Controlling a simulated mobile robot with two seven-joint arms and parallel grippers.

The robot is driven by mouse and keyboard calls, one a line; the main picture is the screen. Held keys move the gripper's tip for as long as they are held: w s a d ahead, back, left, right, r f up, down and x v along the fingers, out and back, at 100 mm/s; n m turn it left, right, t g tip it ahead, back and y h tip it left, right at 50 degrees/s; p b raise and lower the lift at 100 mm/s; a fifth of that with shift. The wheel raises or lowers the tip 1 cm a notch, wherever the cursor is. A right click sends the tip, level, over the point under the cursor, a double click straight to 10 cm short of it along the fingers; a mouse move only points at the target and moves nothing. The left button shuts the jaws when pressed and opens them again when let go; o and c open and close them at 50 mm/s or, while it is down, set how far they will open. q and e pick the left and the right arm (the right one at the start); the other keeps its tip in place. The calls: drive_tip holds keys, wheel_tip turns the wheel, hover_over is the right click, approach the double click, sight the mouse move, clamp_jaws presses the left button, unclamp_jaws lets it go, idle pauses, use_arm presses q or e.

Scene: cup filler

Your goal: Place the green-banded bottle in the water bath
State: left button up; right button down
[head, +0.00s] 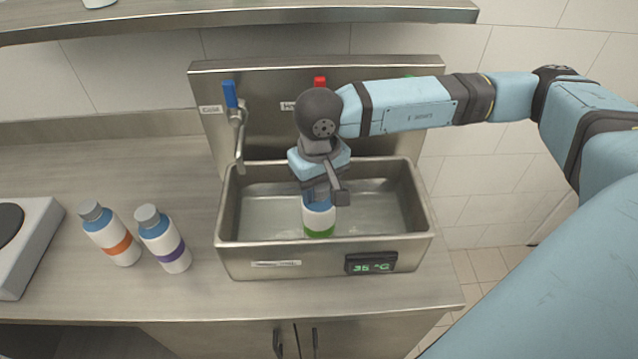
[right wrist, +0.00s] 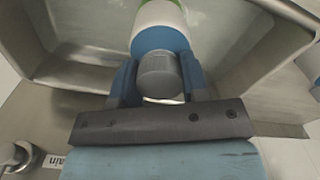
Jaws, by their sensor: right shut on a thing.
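The green-banded bottle (head: 319,217) is inside the steel water bath (head: 326,258), upright or nearly so, with its green band low down. My right gripper (head: 318,192) comes down from above and is shut on the bottle's top. In the right wrist view the grey cap (right wrist: 160,76) sits between the two blue fingers, with the blue shoulder and white label beyond. I cannot tell whether the bottle's base touches the bath floor. My left gripper is not in view.
An orange-banded bottle (head: 110,235) and a purple-banded bottle (head: 163,240) stand on the counter left of the bath. A tap with a blue handle (head: 230,95) rises behind the bath. A grey device (head: 28,245) sits far left. A shelf (head: 240,22) hangs above.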

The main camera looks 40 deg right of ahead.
drive_tip(key=shift+f, duration=0.15)
drive_tip(key=c, duration=0.6)
unclamp_jaws()
drive_tip(key=shift+r, duration=0.65)
wheel_tip(320, 180, up, 11)
drive_tip(key=b, duration=0.2)
drive_tip(key=shift+s, duration=0.1)
